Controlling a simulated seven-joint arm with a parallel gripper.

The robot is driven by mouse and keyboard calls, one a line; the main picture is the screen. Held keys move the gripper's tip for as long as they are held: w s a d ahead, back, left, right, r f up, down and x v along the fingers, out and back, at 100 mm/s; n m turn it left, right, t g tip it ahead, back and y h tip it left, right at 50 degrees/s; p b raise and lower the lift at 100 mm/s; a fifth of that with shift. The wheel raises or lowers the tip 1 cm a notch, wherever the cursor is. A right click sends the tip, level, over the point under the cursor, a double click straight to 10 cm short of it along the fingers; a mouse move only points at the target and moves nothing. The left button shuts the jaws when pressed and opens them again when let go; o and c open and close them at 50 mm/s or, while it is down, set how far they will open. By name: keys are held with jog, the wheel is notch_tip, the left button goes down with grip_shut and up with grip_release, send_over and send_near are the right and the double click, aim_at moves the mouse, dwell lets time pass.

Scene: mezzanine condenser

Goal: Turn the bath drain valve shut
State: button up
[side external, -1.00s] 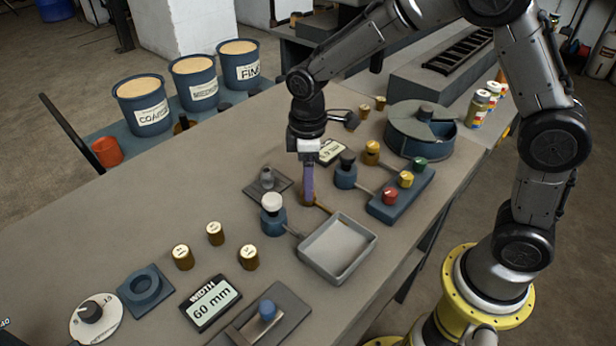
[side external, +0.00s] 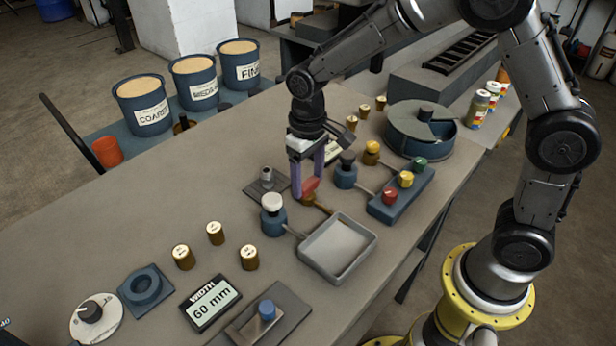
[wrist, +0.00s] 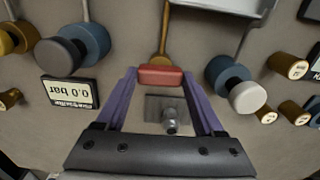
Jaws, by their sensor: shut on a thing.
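A red valve handle (side external: 310,185) sits on a brass stem beside the grey tray, the bath (side external: 362,262). In the wrist view the red handle (wrist: 161,76) lies crosswise between the fingertips, with its brass pipe (wrist: 162,40) running up towards the tray's edge. My gripper (side external: 308,188) points down with its purple fingers on either side of the handle, shut on it; the fingers also show in the wrist view (wrist: 160,82). The far fingertip is partly hidden behind the handle in the side view.
A white-topped valve (side external: 271,203) stands close left of my gripper, a black-topped one (side external: 346,160) to the right. A grey plate with a small metal fitting (side external: 267,178) is behind-left. A blue block with coloured knobs (side external: 403,195) lies right.

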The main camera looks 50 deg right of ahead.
aim_at(308, 182)
jog(key=shift+r, duration=0.1)
dwell(0.5)
jog(key=o, duration=1.4)
notch_tip(308, 182, up, 14)
jog(key=shift+f, duration=0.1)
